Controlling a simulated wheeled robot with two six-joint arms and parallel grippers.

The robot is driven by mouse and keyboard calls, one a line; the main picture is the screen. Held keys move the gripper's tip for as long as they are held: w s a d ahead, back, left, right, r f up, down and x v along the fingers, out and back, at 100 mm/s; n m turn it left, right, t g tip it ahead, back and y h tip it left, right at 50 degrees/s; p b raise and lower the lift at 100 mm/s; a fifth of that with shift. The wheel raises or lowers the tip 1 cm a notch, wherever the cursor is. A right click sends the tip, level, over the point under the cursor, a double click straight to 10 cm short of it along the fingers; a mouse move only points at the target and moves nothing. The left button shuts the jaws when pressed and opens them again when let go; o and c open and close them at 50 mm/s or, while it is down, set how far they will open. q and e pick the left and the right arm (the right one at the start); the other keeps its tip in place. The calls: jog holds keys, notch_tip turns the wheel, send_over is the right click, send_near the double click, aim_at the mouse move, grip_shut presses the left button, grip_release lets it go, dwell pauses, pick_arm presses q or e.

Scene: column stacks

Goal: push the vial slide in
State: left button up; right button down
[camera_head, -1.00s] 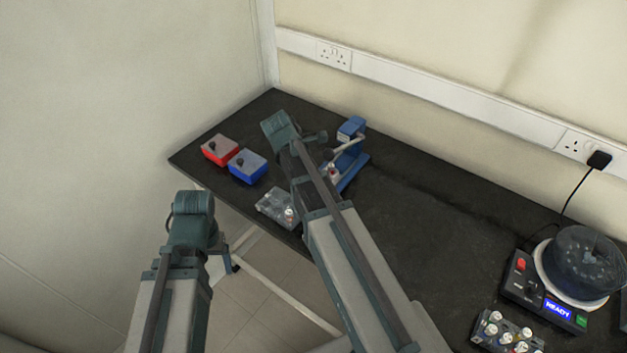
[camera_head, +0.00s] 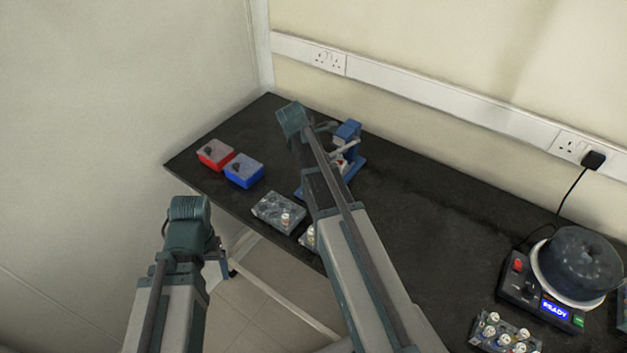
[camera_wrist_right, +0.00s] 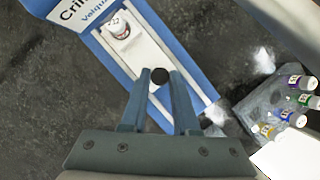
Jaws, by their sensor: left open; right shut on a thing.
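The blue crimper (camera_head: 347,135) stands toward the back of the bench, partly hidden by my right arm in the head view. In the wrist view its blue frame (camera_wrist_right: 190,95) surrounds a white slide (camera_wrist_right: 151,48). A vial (camera_wrist_right: 119,27) with a white label stands on the slide near the crimper head. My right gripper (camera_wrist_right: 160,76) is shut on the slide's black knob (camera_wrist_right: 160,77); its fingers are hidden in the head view. My left gripper (camera_head: 223,262) is open and empty, off the bench's front edge.
A red box (camera_head: 215,154) and a blue box (camera_head: 244,170) sit at the left. A clear tray (camera_head: 278,212) lies at the front edge. A centrifuge (camera_head: 577,262) and a rack of several vials (camera_head: 502,334) are at the right. The bench middle is clear.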

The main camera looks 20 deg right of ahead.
jog(key=shift+w+d, duration=0.45)
jog(key=shift+d, duration=0.25)
jog(key=c, duration=0.7)
grip_release()
jog(key=shift+d, duration=0.1)
jog(key=shift+o, duration=0.2)
jog(key=p+v, duration=1.2)
jog(key=v, duration=0.2)
jog(key=shift+p, duration=0.4)
jog(key=shift+f, duration=0.15)
jog(key=shift+s, duration=0.1)
